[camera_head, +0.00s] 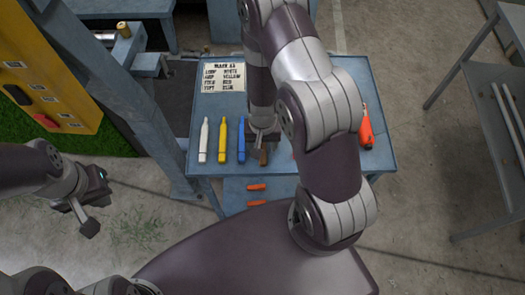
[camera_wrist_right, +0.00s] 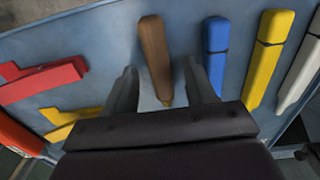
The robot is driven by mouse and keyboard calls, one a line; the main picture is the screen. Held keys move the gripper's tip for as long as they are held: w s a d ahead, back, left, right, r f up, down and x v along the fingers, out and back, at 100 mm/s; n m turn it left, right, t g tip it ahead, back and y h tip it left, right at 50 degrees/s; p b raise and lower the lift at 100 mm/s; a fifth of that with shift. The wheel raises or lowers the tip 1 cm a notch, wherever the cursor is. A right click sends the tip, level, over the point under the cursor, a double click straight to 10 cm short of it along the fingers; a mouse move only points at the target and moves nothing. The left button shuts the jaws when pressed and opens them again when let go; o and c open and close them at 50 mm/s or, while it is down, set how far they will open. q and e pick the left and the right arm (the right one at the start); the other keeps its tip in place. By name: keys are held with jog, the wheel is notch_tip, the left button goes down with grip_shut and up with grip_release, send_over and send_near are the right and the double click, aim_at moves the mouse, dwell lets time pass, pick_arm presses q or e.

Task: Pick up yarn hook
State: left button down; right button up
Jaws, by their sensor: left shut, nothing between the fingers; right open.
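A brown wooden-handled tool, apparently the yarn hook (camera_wrist_right: 153,48), lies on the blue table (camera_head: 382,90). Its brown end (camera_head: 263,157) shows just below my right gripper (camera_head: 262,142) in the head view. In the right wrist view the open fingers of that gripper (camera_wrist_right: 160,72) stand on either side of the tool, with gaps on both sides. The tool's narrow tip is partly hidden by the gripper body. My left gripper (camera_head: 88,224) is shut and empty, off to the left over the floor.
Blue (camera_head: 241,143), yellow (camera_head: 222,143) and white (camera_head: 204,143) markers lie left of the tool. A sign (camera_head: 223,77) lies behind them. A red tool (camera_wrist_right: 40,80) and a yellow one (camera_wrist_right: 72,123) lie on its other side. An orange-red tool (camera_head: 366,130) is at the table's right.

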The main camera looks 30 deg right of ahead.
jog(key=shift+f, duration=0.15)
dwell(0.5)
grip_shut()
